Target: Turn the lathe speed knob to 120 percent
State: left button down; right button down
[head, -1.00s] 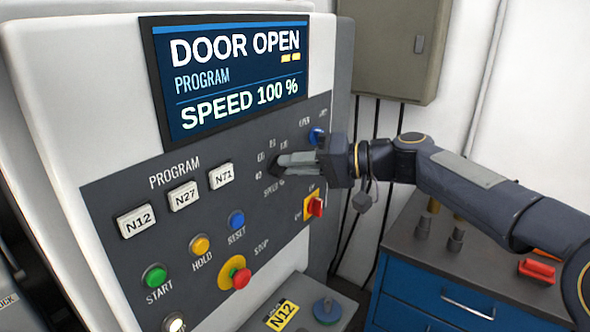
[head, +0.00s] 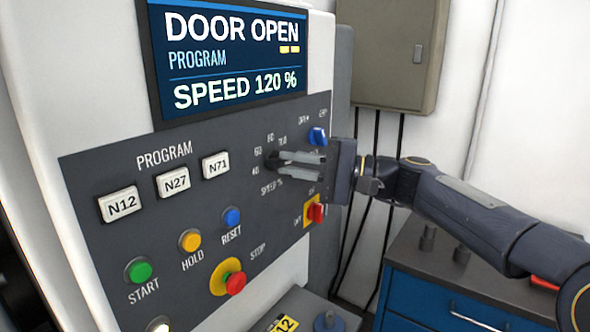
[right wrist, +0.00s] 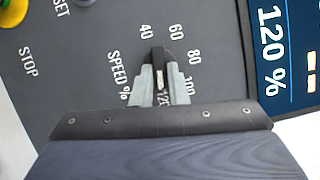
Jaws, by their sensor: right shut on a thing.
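The black speed knob (head: 274,160) sits on the grey control panel, ringed by the numbers of its SPEED % scale. It also shows in the right wrist view (right wrist: 158,55), between the fingertips, near the 120 mark. My right gripper (head: 286,160) reaches in from the right and is shut on the knob; its grey fingers (right wrist: 160,75) lie on either side of it. The fingers partly cover the knob and scale. The screen (head: 225,60) above reads DOOR OPEN and SPEED 120 %. My left gripper is not in view.
A blue switch (head: 317,135) is just above and right of my right gripper, and a red switch on a yellow plate (head: 315,213) is just below. Program buttons, coloured push buttons and the red stop button (head: 235,283) are further left. A blue cabinet (head: 440,300) stands at lower right.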

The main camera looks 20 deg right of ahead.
dwell(0.3)
jog(key=c, duration=1.4)
grip_release()
jog(key=shift+c, duration=0.2)
jog(key=b+v, duration=0.2)
jog(key=v, duration=0.5)
jog(key=shift+s+d, duration=0.2)
jog(key=shift+d, duration=0.2)
jog(key=shift+f, duration=0.15)
